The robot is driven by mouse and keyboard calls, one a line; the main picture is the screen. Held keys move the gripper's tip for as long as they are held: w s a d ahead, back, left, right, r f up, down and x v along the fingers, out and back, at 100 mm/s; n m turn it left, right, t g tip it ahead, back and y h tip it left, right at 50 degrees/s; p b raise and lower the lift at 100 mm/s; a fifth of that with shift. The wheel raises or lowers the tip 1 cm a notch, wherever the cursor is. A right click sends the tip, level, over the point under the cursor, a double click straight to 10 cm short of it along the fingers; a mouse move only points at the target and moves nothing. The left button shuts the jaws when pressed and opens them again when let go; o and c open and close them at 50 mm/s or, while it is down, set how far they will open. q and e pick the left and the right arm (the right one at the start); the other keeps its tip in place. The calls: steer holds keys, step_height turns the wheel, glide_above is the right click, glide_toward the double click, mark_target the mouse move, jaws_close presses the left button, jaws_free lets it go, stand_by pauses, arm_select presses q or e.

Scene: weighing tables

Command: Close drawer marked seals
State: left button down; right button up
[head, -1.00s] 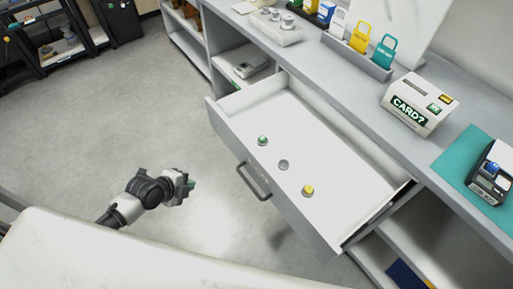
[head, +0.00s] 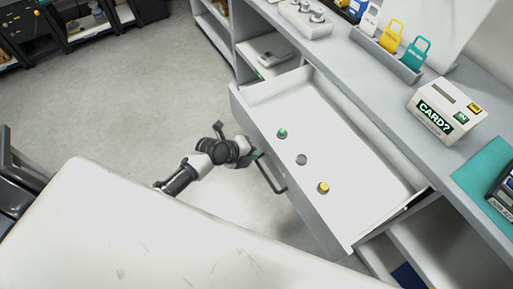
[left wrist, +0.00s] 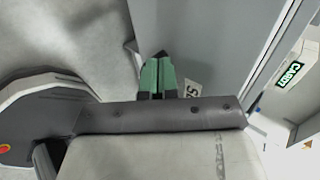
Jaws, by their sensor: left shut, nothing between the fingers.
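The drawer (head: 310,205) under the counter is pulled far out. Inside lie a green seal (head: 282,133), a grey seal (head: 301,159) and a yellow seal (head: 323,187). Its dark bar handle (head: 270,178) is on the front. My left gripper (head: 256,155) is shut and empty, close to the drawer front near the handle's upper end; I cannot tell whether it touches. In the left wrist view its green fingertips (left wrist: 159,75) are together before the grey drawer front (left wrist: 190,35), beside a partly hidden label (left wrist: 190,90). My right gripper is not in view.
A white CARD? box (head: 447,108) and a teal mat (head: 485,170) are on the counter. Colored padlock-shaped tags (head: 405,48) stand in a rack behind. A pale surface (head: 150,235) fills the lower left. Open floor (head: 130,100) lies left of the drawer.

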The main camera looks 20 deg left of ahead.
arm_select(q)
steer(key=shift+w+d, duration=0.45)
steer(key=shift+w, duration=0.25)
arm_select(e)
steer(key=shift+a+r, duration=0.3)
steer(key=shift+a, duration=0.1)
